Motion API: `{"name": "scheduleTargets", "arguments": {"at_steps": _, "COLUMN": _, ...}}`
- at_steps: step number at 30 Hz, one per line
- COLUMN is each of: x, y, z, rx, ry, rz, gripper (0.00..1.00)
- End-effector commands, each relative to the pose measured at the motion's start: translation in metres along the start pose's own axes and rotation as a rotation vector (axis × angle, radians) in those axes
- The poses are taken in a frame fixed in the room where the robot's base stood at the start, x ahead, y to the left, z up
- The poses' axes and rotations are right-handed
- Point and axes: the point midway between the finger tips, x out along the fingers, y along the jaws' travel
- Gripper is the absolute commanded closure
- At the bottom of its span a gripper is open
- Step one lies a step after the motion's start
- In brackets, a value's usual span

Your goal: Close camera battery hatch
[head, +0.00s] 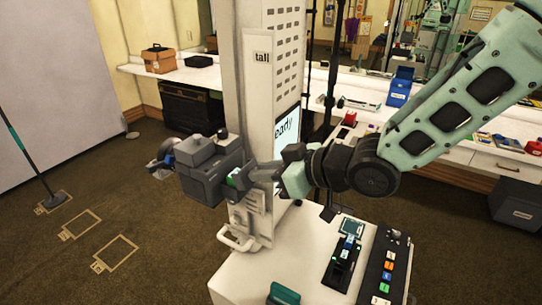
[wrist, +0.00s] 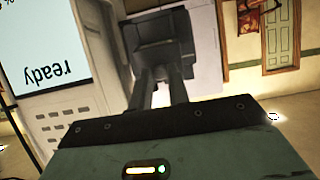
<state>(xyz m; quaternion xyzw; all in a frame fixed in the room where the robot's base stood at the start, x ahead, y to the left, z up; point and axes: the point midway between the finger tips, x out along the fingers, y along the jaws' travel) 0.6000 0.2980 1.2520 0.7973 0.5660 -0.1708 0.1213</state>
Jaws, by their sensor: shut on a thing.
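The dark grey camera (head: 205,160) stands in front of the white column in the head view, its lens end pointing left. A green and blue part (head: 238,180) shows in its right end. My gripper (head: 254,172) reaches in from the right and meets that end. The fingers hide the exact grip, and I cannot tell the hatch's angle.
The white column (head: 255,70) with a "ready" screen (head: 287,132) stands close behind my gripper. A white cart top (head: 300,250) below holds a black charger (head: 345,262) and a strip of coloured buttons (head: 383,270).

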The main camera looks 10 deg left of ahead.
Motion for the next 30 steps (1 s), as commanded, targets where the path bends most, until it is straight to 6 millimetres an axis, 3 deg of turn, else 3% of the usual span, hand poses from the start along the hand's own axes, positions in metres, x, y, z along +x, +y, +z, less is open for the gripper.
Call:
{"name": "scheduleTargets", "arguments": {"at_steps": 1, "x": -0.003, "y": 0.000, "z": -0.015, "rx": -0.001, "ry": -0.043, "rz": 0.000, "gripper": 1.00}}
{"name": "scheduleTargets", "arguments": {"at_steps": 9, "x": 0.009, "y": 0.000, "z": -0.030, "rx": 0.002, "ry": -0.298, "rz": -0.002, "gripper": 1.00}}
{"name": "scheduleTargets", "arguments": {"at_steps": 30, "x": 0.053, "y": -0.002, "z": -0.045, "rx": -0.002, "ry": -0.944, "rz": -0.003, "gripper": 1.00}}
